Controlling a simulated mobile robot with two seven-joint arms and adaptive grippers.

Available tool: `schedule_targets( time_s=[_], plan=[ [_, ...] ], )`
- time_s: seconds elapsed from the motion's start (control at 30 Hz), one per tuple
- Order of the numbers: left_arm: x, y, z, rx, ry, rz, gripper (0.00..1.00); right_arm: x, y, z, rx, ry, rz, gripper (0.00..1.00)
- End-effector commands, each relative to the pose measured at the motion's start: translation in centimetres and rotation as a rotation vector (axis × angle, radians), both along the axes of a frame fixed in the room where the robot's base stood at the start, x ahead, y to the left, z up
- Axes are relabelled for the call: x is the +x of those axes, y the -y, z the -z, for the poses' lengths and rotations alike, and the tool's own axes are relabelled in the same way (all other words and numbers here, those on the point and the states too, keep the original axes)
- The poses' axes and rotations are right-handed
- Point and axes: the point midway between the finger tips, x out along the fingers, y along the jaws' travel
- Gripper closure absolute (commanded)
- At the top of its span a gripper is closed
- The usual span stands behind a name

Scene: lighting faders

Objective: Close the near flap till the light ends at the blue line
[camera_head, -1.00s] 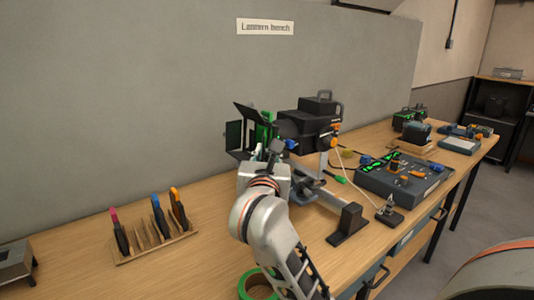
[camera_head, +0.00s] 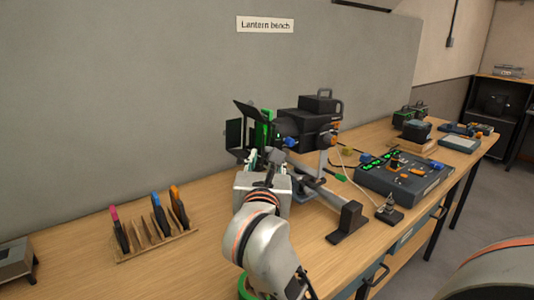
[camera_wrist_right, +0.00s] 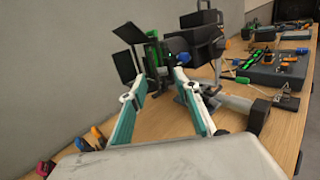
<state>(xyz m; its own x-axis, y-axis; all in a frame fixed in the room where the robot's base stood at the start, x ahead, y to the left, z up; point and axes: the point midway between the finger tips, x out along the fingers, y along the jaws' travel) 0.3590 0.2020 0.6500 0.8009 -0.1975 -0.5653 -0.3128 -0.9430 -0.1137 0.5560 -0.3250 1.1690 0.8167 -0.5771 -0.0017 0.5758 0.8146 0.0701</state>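The black lantern (camera_head: 310,128) stands on a grey stand, and it also shows in the right wrist view (camera_wrist_right: 198,38). Dark flaps (camera_head: 235,133) spread from its left end, with a green upright part (camera_head: 264,132) among them. In the right wrist view, two dark flaps (camera_wrist_right: 130,28) stand left of the green part (camera_wrist_right: 153,58). I cannot tell which one is the near flap. The light's edge and blue line cannot be made out. My right gripper (camera_wrist_right: 157,84) is open and empty, its fingers apart just in front of the flaps. My left gripper is out of view.
A blue knob (camera_head: 291,143) is on the lantern's side. A fader desk (camera_head: 405,178) and a small switch box (camera_head: 389,214) are to the right. A wooden rack (camera_head: 155,242) with colored-handled tools is at left. A green ring (camera_head: 246,288) lies near the front.

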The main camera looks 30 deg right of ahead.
Motion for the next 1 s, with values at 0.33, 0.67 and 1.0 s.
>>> schedule_targets(
  time_s=[0.33, 0.67, 1.0],
  plan=[
    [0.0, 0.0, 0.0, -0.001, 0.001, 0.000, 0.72, -4.8, -3.5, 0.1, 0.002, -0.001, -0.001, 0.69],
    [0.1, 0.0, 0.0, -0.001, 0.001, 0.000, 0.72, -5.8, -4.0, 0.0, -0.001, 0.000, 0.001, 0.69],
    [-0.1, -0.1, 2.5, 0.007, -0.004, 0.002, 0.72, -4.5, -2.4, 1.2, -0.055, 0.075, 0.016, 0.69]
  ],
)
